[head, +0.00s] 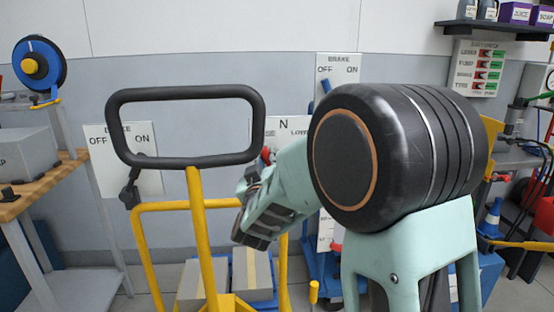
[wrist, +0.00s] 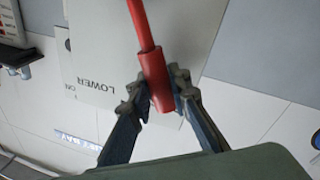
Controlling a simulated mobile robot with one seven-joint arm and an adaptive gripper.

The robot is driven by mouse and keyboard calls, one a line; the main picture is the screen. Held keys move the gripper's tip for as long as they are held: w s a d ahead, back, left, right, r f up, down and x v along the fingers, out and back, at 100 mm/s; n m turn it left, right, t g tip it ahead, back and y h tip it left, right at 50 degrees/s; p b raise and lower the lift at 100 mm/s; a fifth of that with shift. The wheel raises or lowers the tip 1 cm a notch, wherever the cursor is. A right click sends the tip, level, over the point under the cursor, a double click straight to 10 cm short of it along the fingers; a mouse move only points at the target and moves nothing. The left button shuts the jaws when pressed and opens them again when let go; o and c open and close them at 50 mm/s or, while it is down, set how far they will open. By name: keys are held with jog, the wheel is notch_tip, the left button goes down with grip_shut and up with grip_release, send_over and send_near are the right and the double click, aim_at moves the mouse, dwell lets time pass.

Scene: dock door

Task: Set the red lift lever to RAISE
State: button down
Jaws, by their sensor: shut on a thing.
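The red lift lever (wrist: 147,55) crosses the wrist view from the top, ending in a thick red grip. My gripper (wrist: 160,92) is shut on that grip, one finger on each side. In the head view a small red part of the lever (head: 266,154) shows beside my gripper (head: 254,180), behind the yellow cart's handle. The lift plate (head: 292,130) shows N, part of LOWER and the letters SE at the left; my arm and the handle hide the rest. LOWER also reads upside down on the plate in the wrist view (wrist: 110,60). The lever's exact setting is hard to tell.
The black handle (head: 185,92) of a yellow cart (head: 199,235) stands close in front, left of my arm. A brake plate with a dark lever (head: 131,190) is at left, another with a blue lever (head: 326,86) at centre. A workbench (head: 40,185) stands far left.

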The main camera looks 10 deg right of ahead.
jog(key=shift+a+f+n, duration=0.35)
jog(key=shift+a+n, duration=0.35)
jog(key=shift+n, duration=0.2)
jog(key=c, duration=1.8)
grip_release()
jog(key=shift+f, duration=0.1)
jog(key=shift+o, duration=0.2)
jog(key=s+a+f, duration=0.1)
jog(key=s+a, duration=0.1)
jog(key=s, duration=0.9)
jog(key=shift+s+f, duration=0.15)
jog(key=shift+s, duration=0.2)
jog(key=shift+d, duration=0.1)
